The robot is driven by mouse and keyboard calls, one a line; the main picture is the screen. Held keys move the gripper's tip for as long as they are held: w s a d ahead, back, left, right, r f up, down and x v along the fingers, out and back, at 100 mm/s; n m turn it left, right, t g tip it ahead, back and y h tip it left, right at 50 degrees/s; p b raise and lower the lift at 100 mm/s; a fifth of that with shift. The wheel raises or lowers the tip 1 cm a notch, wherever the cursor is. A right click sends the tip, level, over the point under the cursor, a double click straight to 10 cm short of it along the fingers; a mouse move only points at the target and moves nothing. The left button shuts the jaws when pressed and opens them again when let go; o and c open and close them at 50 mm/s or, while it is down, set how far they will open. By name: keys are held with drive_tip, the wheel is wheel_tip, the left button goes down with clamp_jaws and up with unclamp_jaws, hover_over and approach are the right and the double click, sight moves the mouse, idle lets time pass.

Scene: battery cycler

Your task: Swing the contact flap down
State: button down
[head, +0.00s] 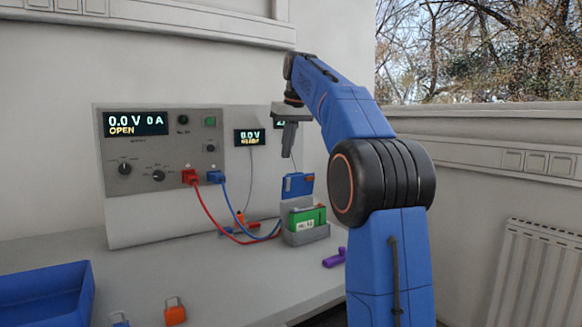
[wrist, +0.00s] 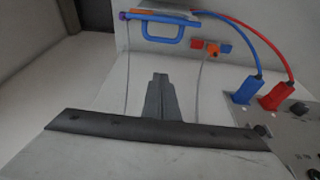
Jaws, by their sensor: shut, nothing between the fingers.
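The contact flap (head: 298,185) is a blue plate standing upright at the back of a grey holder (head: 306,237). A green battery cell (head: 306,219) sits in the holder, in front of the flap. My gripper (head: 287,151) is shut and empty, pointing down in the air above the flap and apart from it. In the wrist view, my shut fingers (wrist: 160,77) are in the middle. A blue loop-shaped part (wrist: 170,30) shows beyond them near the top edge; it looks like part of the flap, though I cannot be sure.
The cycler panel (head: 160,205) reads 0.0 V, 0 A, OPEN. A red plug (head: 189,176) and a blue plug (head: 216,177) carry leads towards the holder. A purple object (head: 334,257) lies right of it. A blue bin (head: 45,295) stands front left.

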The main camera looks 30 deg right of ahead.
sight(297, 185)
drive_tip(key=shift+s+f, duration=0.4)
drive_tip(key=shift+f, duration=0.5)
drive_tip(key=shift+s+f, duration=0.35)
drive_tip(key=shift+f, duration=0.5)
drive_tip(key=shift+s+f, duration=0.4)
drive_tip(key=shift+f, duration=0.5)
drive_tip(key=shift+s, duration=0.15)
